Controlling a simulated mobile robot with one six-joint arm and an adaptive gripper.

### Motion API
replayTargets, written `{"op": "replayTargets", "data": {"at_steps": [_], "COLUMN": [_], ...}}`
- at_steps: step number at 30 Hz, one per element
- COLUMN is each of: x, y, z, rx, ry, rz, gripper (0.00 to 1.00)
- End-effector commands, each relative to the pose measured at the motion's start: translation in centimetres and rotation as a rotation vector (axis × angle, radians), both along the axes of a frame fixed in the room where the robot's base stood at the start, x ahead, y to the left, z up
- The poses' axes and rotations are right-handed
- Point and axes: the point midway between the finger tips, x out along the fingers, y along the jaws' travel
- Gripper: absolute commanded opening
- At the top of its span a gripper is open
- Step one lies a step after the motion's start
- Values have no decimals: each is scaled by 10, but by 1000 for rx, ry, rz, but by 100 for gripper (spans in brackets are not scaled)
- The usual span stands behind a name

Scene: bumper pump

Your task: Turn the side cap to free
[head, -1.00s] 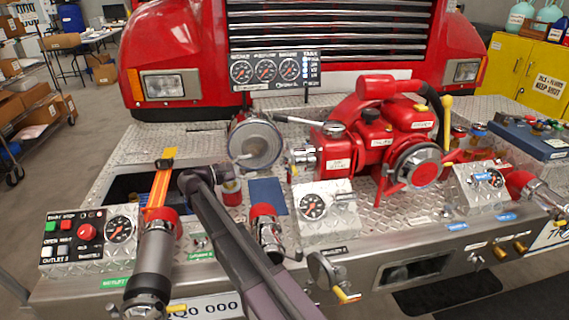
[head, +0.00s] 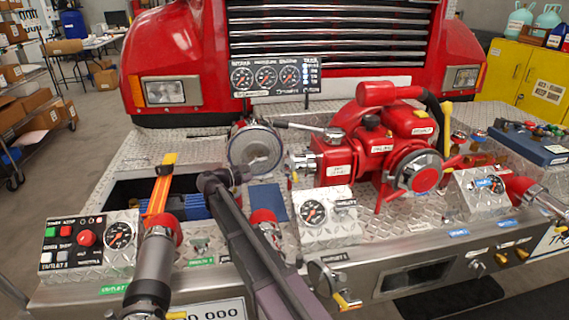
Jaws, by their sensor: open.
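The red pump (head: 390,140) sits on the diamond-plate bumper, right of centre. A silver fitting (head: 303,161) projects from its left side; I cannot tell for sure whether this is the side cap. A large round metal-rimmed cap (head: 255,149) with a clear or silver face stands left of the pump. My dark arm reaches up from the bottom centre. My gripper (head: 236,175) is at its far end, just below and left of the round cap. It is open, with nothing seen in it. The fingertips are small and partly hidden, so contact with the cap cannot be told.
A button panel (head: 85,243) is at the left. A gauge box (head: 325,212) stands right of my arm. The gauge board (head: 277,75) is behind the round cap.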

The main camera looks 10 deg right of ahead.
Motion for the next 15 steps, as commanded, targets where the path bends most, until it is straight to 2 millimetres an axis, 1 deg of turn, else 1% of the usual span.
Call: {"op": "replayTargets", "data": {"at_steps": [1,9,15], "x": [2,13,19], "y": [-9,-48,-69], "z": [0,0,0], "rx": [0,1,0], "ry": [0,0,0], "rz": [-1,-2,-1], "gripper": [65,65,65]}}
